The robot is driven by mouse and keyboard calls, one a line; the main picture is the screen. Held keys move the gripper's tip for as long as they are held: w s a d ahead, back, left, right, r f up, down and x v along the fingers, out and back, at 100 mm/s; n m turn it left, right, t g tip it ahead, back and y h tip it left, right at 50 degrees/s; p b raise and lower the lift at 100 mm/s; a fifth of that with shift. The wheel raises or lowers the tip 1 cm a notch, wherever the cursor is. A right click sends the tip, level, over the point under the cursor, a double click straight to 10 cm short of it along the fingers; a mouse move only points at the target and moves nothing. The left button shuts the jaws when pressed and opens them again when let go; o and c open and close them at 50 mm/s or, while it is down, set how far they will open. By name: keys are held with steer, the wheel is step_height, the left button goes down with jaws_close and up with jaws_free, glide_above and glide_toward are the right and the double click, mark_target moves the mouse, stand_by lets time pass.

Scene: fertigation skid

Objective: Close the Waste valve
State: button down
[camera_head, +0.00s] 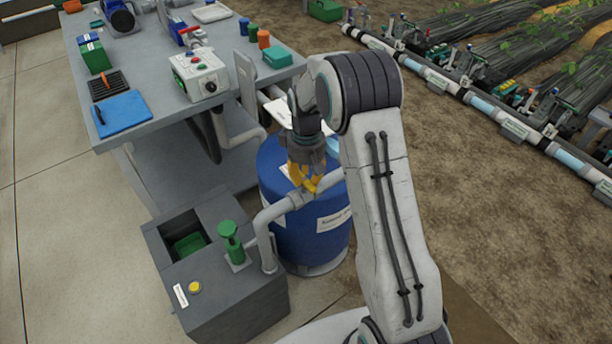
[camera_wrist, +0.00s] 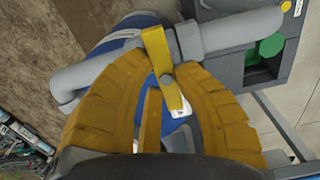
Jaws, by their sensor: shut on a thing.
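A yellow valve lever (camera_wrist: 156,50) sits on a grey pipe (camera_wrist: 100,75) and runs between my fingertips in the wrist view. My gripper (camera_wrist: 163,72) is shut on this lever, with a yellow finger on each side. In the head view my gripper (camera_head: 307,184) points down at the pipe (camera_head: 270,213) above the blue barrel (camera_head: 300,238). There my yellow fingers hide most of the lever. I see no readable Waste label at the valve, so I cannot tell from the writing which valve it is.
A grey box (camera_head: 225,285) with an open bay, a green pump-like fitting (camera_head: 231,242) and a yellow button (camera_head: 194,287) stands left of the barrel. A cluttered workbench (camera_head: 160,125) is at the upper left. Soil with crop rows and pipes lies right.

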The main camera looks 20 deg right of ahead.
mark_target(306, 178)
steer(key=c, duration=0.9)
jaws_free()
steer(key=shift+c, duration=0.2)
step_height(306, 178, up, 12)
steer(key=shift+w, duration=0.1)
